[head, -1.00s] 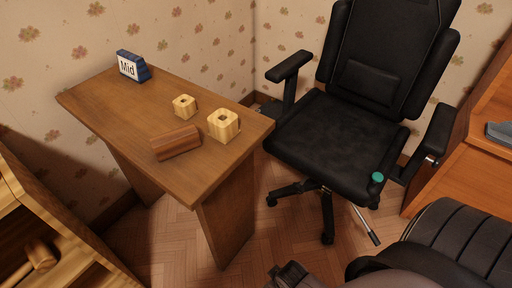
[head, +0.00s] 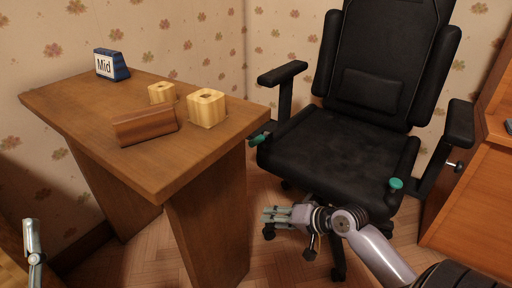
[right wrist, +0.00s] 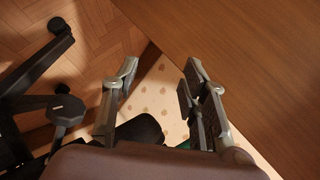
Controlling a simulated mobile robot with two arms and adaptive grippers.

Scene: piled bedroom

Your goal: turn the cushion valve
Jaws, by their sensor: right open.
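Two teal valve knobs show on the black office chair (head: 335,150) in the head view. One knob (head: 396,184) stands at the seat's right front corner. The other knob (head: 257,140) sticks out at the seat's left side, beside the desk. I cannot tell which one is the cushion valve. My right gripper (head: 268,215) is open and empty, low in front of the seat and below the left knob. In the right wrist view its fingers (right wrist: 161,68) are apart, and a bit of green shows near the right finger's base. Part of my left gripper (head: 33,240) shows at the left edge.
A wooden desk (head: 75,112) stands left of the chair, its right end close to my right gripper. A wooden cabinet (head: 470,195) stands at the right.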

